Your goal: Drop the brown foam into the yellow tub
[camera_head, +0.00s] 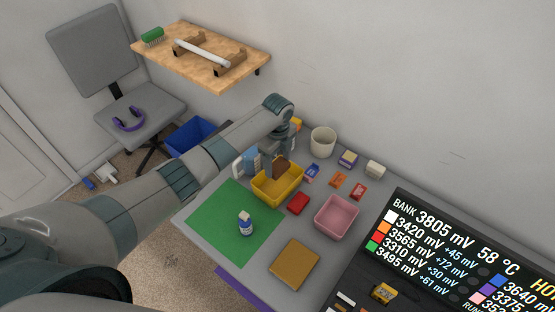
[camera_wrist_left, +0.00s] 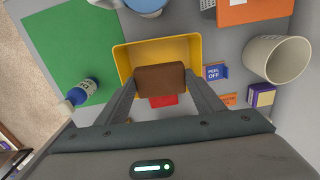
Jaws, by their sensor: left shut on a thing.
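The brown foam (camera_head: 281,168) is a dark brown block held between the fingers of my left gripper (camera_head: 281,160). It also shows in the left wrist view (camera_wrist_left: 160,80), with a finger against each side. The yellow tub (camera_head: 263,194) stands on the grey table at the corner of a green mat. The foam is over the tub's opening; part of the tub (camera_wrist_left: 124,62) is hidden behind it in the wrist view. I cannot tell whether the foam touches the tub. My right gripper is not in view.
A pink tub (camera_head: 322,225), a red item (camera_head: 298,203), a small bottle (camera_head: 246,224) on the green mat (camera_head: 213,219) and a brown pad (camera_head: 293,264) are nearby. A white cup (camera_head: 323,141) and several small boxes stand behind. A dark display panel (camera_head: 375,250) fills the right.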

